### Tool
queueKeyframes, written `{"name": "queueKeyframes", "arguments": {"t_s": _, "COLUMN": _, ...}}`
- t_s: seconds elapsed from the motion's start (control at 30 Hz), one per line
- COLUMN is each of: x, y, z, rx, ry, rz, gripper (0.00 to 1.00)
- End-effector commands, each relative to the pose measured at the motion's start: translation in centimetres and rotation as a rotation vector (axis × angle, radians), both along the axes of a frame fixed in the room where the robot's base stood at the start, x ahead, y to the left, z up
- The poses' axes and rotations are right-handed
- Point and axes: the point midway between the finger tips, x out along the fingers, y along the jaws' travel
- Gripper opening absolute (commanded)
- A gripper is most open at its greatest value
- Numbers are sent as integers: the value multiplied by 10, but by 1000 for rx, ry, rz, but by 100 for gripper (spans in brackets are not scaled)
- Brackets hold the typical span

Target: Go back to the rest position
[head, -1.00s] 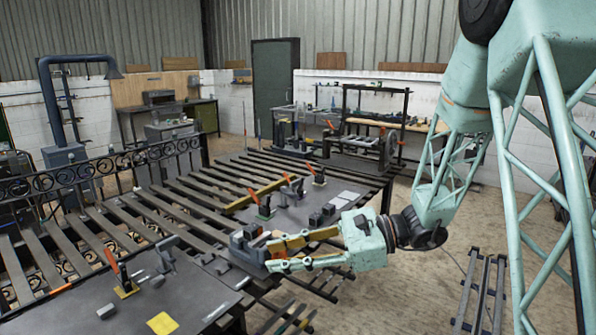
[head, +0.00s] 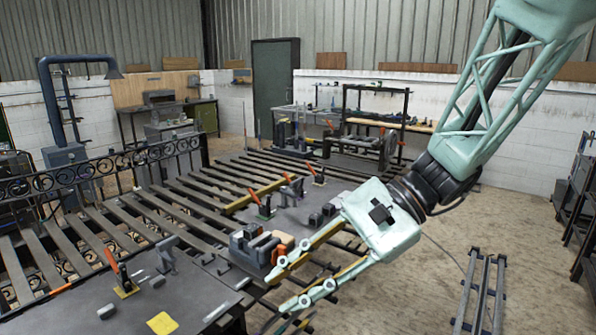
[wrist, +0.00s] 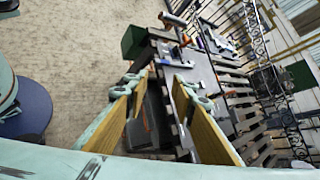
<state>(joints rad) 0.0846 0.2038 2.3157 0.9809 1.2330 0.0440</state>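My gripper (head: 279,291) reaches from the right in the head view, pale green with yellow inner pads. Its two fingers are spread apart and point left and downward, over the near edge of the slatted work table (head: 195,205). I see nothing held between them. In the wrist view my gripper (wrist: 156,88) also shows a wide gap between its fingertips. A grey vise-like block (head: 254,246) sits on the table just beyond the upper fingertip; I cannot tell how close they are in depth.
Dark plates with orange-handled clamps (head: 264,207) lie on the table. An ornate iron panel (head: 100,175) stands along its left side. A low metal stand (head: 480,290) is on the floor at right. Open floor (head: 510,215) lies right of the table.

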Motion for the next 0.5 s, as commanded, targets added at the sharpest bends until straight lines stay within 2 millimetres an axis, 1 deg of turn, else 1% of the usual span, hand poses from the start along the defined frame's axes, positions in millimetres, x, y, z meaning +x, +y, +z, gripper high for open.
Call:
{"name": "queueKeyframes", "arguments": {"t_s": 0.1, "x": -16, "y": -7, "z": 4, "rx": -44, "ry": -43, "rz": 37, "gripper": 24}}
{"name": "queueKeyframes", "arguments": {"t_s": 0.5, "x": -66, "y": -38, "z": 11, "rx": -194, "ry": -180, "rz": 155, "gripper": 24}}
